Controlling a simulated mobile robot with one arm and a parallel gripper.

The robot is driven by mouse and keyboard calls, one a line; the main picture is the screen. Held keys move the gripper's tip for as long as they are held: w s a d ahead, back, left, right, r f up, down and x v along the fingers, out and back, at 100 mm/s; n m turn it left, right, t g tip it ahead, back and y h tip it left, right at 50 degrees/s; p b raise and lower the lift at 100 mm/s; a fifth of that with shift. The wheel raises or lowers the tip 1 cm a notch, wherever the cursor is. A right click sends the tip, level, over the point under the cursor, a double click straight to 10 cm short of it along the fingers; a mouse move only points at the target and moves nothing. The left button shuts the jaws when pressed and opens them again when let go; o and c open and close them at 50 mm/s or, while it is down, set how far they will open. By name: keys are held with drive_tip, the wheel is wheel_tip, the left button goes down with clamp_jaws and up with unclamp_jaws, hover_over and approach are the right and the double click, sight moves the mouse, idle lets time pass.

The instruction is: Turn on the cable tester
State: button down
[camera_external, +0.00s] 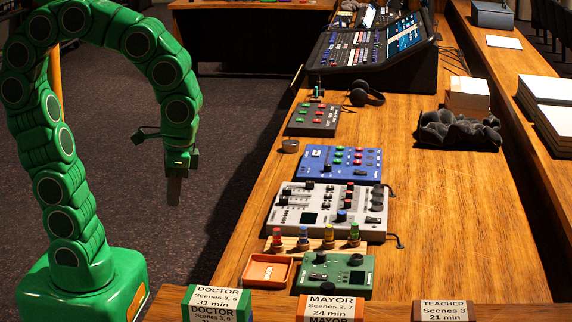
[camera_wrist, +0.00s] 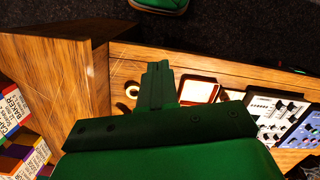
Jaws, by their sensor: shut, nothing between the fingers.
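No readable label marks any box as the cable tester, so I cannot tell which one it is. In the external view a row of devices lies on the wooden desk (camera_external: 480,220): a green box (camera_external: 335,276) with a knob and small screen, a grey mixer (camera_external: 330,208), a blue panel (camera_external: 338,162) with coloured knobs, and a dark box (camera_external: 313,120) with red and green buttons. My gripper (camera_external: 175,190) hangs fingers-down over the floor, left of the desk, touching nothing. In the wrist view my gripper (camera_wrist: 158,82) is shut and empty. The mixer (camera_wrist: 272,112) and blue panel (camera_wrist: 306,132) show at right there.
An orange tray (camera_external: 267,271) and several coloured pegs (camera_external: 329,238) stand near the green box. Name cards (camera_external: 330,308) line the front edge. Headphones (camera_external: 364,94), a large console (camera_external: 370,55) and a dark cloth-like heap (camera_external: 457,132) lie farther back. The desk's right half is mostly clear.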

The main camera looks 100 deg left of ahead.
drive_tip(key=w+a+n, duration=0.2)
drive_tip(key=w+n, duration=0.1)
drive_tip(key=w, duration=0.4)
drive_tip(key=w+a+n, duration=0.3)
drive_tip(key=w+n, duration=0.1)
drive_tip(key=w, duration=0.4)
drive_tip(key=n, duration=0.7)
hover_over(314, 275)
drive_tip(key=w, duration=0.2)
wheel_tip(314, 275, down, 8)
drive_tip(key=shift+a+r, duration=0.15)
drive_tip(key=shift+r, duration=0.1)
drive_tip(key=shift+s, duration=0.15)
drive_tip(key=f, duration=0.4)
drive_tip(key=s+f, duration=0.1)
drive_tip(key=f, duration=0.9)
drive_tip(key=shift+s, duration=0.35)
drive_tip(key=shift+f+t, duration=0.15)
drive_tip(key=shift+t, duration=0.15)
drive_tip(key=shift+w, duration=0.15)
drive_tip(key=shift+w+r, duration=0.25)
drive_tip(key=shift+w, duration=0.35)
